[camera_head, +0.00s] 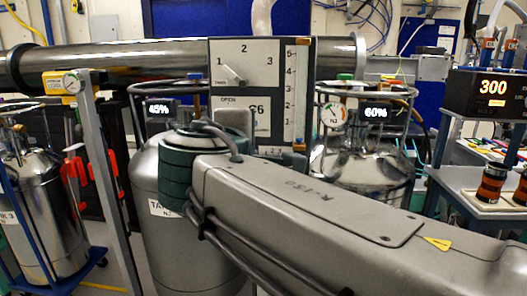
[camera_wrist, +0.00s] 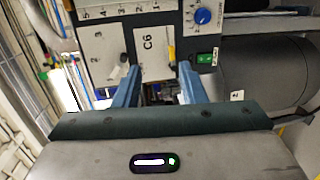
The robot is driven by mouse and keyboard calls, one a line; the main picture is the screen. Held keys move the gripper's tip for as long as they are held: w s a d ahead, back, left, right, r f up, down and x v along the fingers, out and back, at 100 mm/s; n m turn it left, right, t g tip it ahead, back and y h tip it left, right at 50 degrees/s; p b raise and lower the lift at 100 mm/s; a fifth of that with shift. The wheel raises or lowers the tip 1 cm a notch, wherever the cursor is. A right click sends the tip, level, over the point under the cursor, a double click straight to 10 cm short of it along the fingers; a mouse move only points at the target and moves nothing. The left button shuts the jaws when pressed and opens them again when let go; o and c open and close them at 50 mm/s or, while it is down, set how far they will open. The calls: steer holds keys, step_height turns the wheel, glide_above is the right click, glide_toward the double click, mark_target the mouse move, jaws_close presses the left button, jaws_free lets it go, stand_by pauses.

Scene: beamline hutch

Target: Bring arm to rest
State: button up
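My arm reaches from the lower right of the head view toward the middle, its wrist in front of a control panel (camera_head: 290,70). My gripper (camera_wrist: 158,78) shows in the wrist view as two blue fingers spread apart with a clear gap. Nothing is held between them. The fingers point at the panel, which also shows in the wrist view (camera_wrist: 100,45), with its C6 label (camera_wrist: 148,42) just beyond the gap. I cannot tell whether the fingertips touch it. In the head view the fingers are not clearly visible behind my wrist.
Metal tanks stand left (camera_head: 35,200), behind my wrist (camera_head: 150,230) and right of the panel (camera_head: 360,165). A steel pipe (camera_head: 130,65) runs behind. A cart with a 300 display (camera_head: 493,88) stands at right. The wrist view shows a blue knob (camera_wrist: 203,17) and green switch (camera_wrist: 205,59).

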steer(key=s+d+f+m+g+h+p, duration=0.1)
steer(key=d+f+m+g+p, duration=0.25)
steer(key=d+p, duration=0.2)
steer(key=s+d+f+m+g+p, duration=0.25)
steer(key=d+g+p, duration=0.2)
steer(key=d, duration=0.25)
steer(key=s+d+f+m+g+y+p, duration=0.3)
steer(key=s+d+m+g+y+p, duration=0.1)
steer(key=s+m+p, duration=0.6)
steer(key=shift+s+d+f+g+p, duration=0.15)
steer(key=shift+s+d+g+p, duration=0.3)
steer(key=shift+p, duration=0.75)
steer(key=shift+w+d+m, duration=0.1)
steer(key=shift+d+m, duration=0.05)
steer(key=shift+m, duration=0.15)
